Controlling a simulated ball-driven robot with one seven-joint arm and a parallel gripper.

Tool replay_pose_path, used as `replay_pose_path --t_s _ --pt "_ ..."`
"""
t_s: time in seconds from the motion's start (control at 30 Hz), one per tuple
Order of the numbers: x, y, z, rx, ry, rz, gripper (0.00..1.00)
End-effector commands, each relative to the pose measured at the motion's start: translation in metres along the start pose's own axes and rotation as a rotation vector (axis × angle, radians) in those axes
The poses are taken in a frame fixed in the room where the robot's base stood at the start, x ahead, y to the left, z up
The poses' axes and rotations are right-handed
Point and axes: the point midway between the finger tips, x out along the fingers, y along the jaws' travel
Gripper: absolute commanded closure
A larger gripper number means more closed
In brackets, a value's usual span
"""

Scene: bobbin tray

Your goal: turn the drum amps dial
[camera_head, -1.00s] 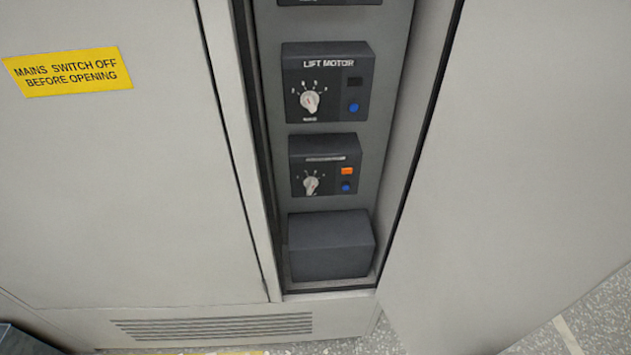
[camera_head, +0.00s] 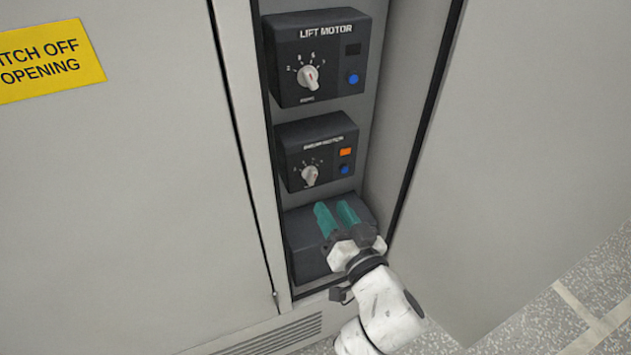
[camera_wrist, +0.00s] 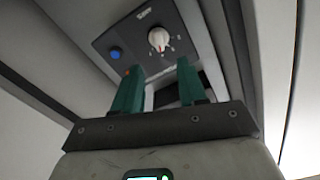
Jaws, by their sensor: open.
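The drum motor box (camera_head: 325,157) is the dark module in the middle of the cabinet column, with an orange lamp (camera_head: 345,152) and a blue button. Its pale amps dial (camera_head: 310,175) sits at its lower left, within a printed scale. My gripper (camera_head: 333,208), with green fingers, is open and empty, just below this box and in front of the blank dark box. In the wrist view, a pale dial (camera_wrist: 159,38) with a red mark and a blue button (camera_wrist: 115,53) show beyond my fingers (camera_wrist: 160,68); I cannot tell for certain which box they belong to.
The lift motor box (camera_head: 325,60), with a similar dial (camera_head: 309,77), is above. A blank dark box (camera_head: 305,245) is below, partly hidden by my gripper. The cabinet door with a yellow sign (camera_head: 50,60) stands left, and a pale panel (camera_head: 530,130) stands close on the right.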

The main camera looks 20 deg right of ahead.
Motion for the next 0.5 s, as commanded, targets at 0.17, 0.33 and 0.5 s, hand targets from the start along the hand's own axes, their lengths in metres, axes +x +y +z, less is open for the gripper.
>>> replay_pose_path --t_s 0.17,0.33,0.5 --pt "0.030 0.000 -0.003 0.000 0.001 0.001 0.58" --pt "0.062 0.000 -0.002 0.000 0.000 0.002 0.58" --pt "0.085 0.001 -0.001 -0.001 0.000 0.003 0.58"
